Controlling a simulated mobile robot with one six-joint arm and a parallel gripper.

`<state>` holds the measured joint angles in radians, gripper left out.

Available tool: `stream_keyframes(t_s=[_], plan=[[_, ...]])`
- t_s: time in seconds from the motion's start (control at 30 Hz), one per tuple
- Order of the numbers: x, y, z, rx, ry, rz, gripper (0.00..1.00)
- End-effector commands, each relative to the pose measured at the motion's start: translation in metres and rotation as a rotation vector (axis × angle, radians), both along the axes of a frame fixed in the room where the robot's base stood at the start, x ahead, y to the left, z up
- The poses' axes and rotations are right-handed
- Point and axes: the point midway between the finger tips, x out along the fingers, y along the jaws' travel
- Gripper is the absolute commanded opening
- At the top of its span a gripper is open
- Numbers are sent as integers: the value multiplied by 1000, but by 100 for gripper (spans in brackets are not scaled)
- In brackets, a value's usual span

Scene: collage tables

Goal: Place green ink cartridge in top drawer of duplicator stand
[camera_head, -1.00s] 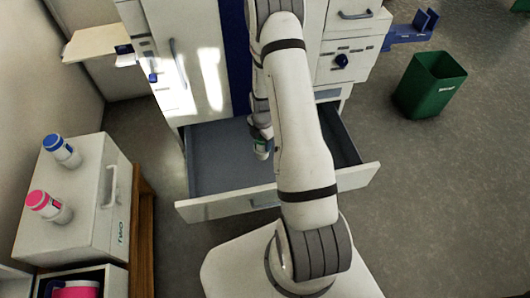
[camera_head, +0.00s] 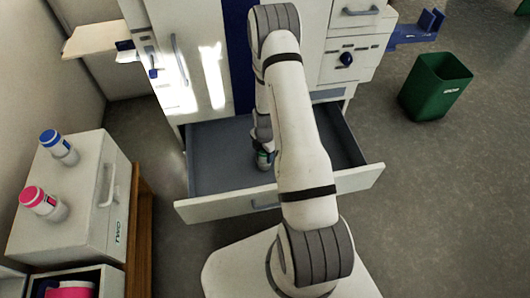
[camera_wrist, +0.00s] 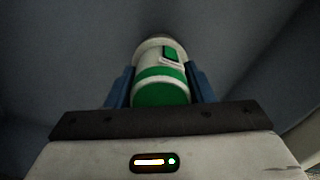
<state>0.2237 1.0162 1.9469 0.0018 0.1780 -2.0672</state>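The green ink cartridge, white with a green band, is between the blue fingers of my gripper (camera_wrist: 161,88) in the wrist view; the cartridge (camera_wrist: 160,68) fills the gap and both fingers lie close against its sides. In the head view the cartridge (camera_head: 263,160) is low inside the open top drawer (camera_head: 225,207) of the duplicator stand (camera_head: 205,60). My gripper (camera_head: 264,150) is just above it there, partly hidden by my arm. I cannot tell whether the cartridge touches the drawer floor.
A white box (camera_head: 85,215) at the left carries a blue-capped bottle (camera_head: 60,148) and a pink-capped bottle (camera_head: 45,203). A green bin (camera_head: 435,87) stands on the floor at the right. The drawer's left part is clear.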

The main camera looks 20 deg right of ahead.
Motion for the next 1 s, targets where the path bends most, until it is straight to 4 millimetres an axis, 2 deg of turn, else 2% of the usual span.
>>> stream_keyframes(t_s=[0.03, 0.23, 0.57, 0.67, 1.0], plan=[[0, 0, 0, 0, 0, 0, 52], [0, 0, 0, 0, 0, 1, 68], [0, 1, 7, 0, -1, 1, 68], [1, 0, 22, 0, -2, 1, 68], [1, 1, 95, -1, -1, 2, 68]])
